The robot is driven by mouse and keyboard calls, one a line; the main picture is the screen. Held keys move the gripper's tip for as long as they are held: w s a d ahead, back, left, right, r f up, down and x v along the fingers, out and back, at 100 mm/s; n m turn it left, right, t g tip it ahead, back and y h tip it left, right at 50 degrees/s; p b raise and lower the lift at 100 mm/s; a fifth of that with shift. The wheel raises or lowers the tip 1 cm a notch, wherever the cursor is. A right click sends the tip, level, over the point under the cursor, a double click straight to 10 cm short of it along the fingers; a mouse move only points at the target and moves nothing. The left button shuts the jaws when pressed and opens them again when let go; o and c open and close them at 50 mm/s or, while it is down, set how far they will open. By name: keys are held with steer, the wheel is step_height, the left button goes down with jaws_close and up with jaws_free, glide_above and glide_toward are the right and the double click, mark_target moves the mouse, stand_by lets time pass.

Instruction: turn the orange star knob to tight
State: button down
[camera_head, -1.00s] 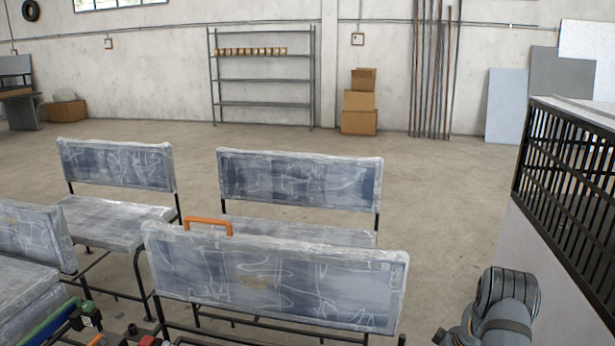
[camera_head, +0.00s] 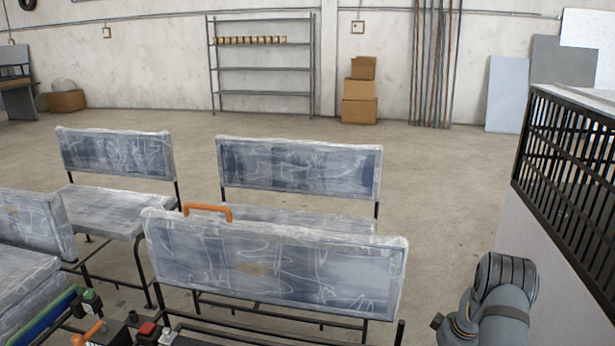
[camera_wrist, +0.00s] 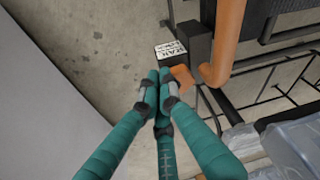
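In the wrist view, an orange piece (camera_wrist: 183,76), partly hidden behind my fingertips, shows just right of them; it may be the star knob, but its star shape cannot be made out. A dark block with a white printed label (camera_wrist: 170,50) is just above it; its text is too small to read surely. My gripper (camera_wrist: 160,84) has teal fingers drawn together at the tips, with nothing visible between them. Whether the tips touch the orange piece cannot be told. The head view does not show my gripper or clearly show the knob.
A thick orange bar (camera_wrist: 229,45) rises right of the fingertips, with black frame rods beyond it. Plastic-wrapped seats (camera_head: 275,270) fill the head view's middle; one bears an orange handle (camera_head: 208,210). A black railing (camera_head: 565,160) stands right. Open floor (camera_head: 440,200) lies between.

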steer(key=shift+s+a+b, duration=0.1)
steer(key=shift+a+b, duration=0.65)
steer(key=shift+a+r+b, duration=0.15)
steer(key=shift+a+b, duration=0.1)
steer(key=shift+b, duration=0.6)
steer(key=p+v, duration=0.3)
steer(key=v, duration=0.3)
steer(key=shift+d+p, duration=0.15)
steer(key=shift+p, duration=0.25)
